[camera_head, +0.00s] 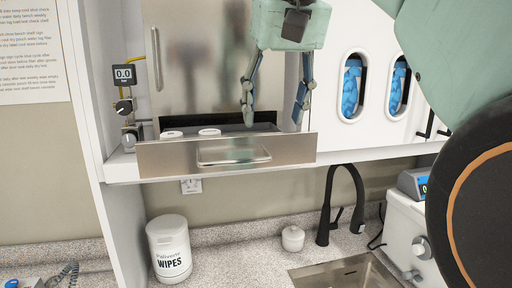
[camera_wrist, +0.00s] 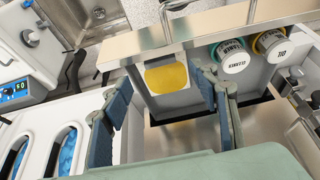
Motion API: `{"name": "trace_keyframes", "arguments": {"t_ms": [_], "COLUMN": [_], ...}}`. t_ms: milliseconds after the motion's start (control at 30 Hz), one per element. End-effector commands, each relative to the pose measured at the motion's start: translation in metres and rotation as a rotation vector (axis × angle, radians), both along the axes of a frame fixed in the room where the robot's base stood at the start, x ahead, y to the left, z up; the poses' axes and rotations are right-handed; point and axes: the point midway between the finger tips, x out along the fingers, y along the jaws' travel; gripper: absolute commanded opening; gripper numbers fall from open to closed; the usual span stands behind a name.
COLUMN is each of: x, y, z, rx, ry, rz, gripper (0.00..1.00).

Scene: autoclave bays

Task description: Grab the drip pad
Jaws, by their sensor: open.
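A yellow square pad (camera_wrist: 166,76) in a pale frame, which looks like the drip pad, shows in the wrist view inside a metal-fronted bay. In the head view it is hidden behind the bay's steel front (camera_head: 165,160). My gripper (camera_head: 272,118) hangs above the right part of the bay, fingers pointing down. It is open and empty. In the wrist view the fingers (camera_wrist: 165,90) stand on either side of the pad, with the pad beyond the gap between them. I see no contact with the pad.
Two white-lidded canisters, one labelled OIL (camera_wrist: 273,45) and another (camera_wrist: 232,55), stand in the bay beside the pad. Below are a wipes tub (camera_head: 169,248), a black tap (camera_head: 340,205) and a sink (camera_head: 345,274). A white panel with blue-filled windows (camera_head: 352,88) is to the right.

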Motion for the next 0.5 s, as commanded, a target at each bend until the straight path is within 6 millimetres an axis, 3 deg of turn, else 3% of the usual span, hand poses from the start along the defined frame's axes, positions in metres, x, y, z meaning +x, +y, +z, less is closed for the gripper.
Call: {"name": "trace_keyframes", "arguments": {"t_ms": [500], "x": [0.017], "y": [0.004], "z": [-0.049], "rx": [0.001], "ry": [0.001], "rz": [0.0], "gripper": [0.55]}}
